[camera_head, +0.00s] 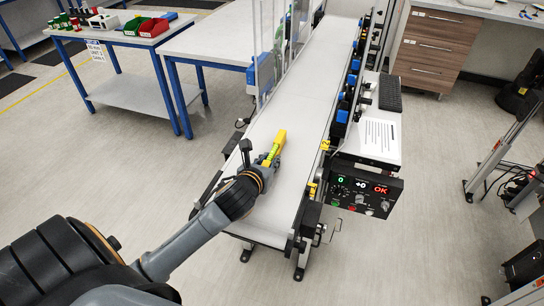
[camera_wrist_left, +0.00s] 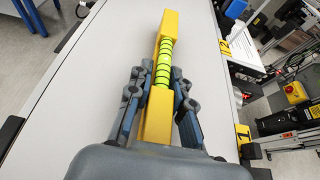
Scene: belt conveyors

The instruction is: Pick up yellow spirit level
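The yellow spirit level (camera_head: 277,148) with a bright green vial part is over the near part of the white conveyor belt. In the left wrist view the level (camera_wrist_left: 168,28) runs lengthwise between the fingers, its far end sticking out beyond them. My left gripper (camera_head: 266,163) reaches in from the left. In the wrist view its fingers (camera_wrist_left: 162,88) lie close along both sides of the level and appear shut on it. I cannot tell whether the level touches the belt. My right gripper is not in view.
The conveyor belt (camera_head: 302,85) is bare beyond the level. A table (camera_head: 115,32) with red and green bins is at the upper left.

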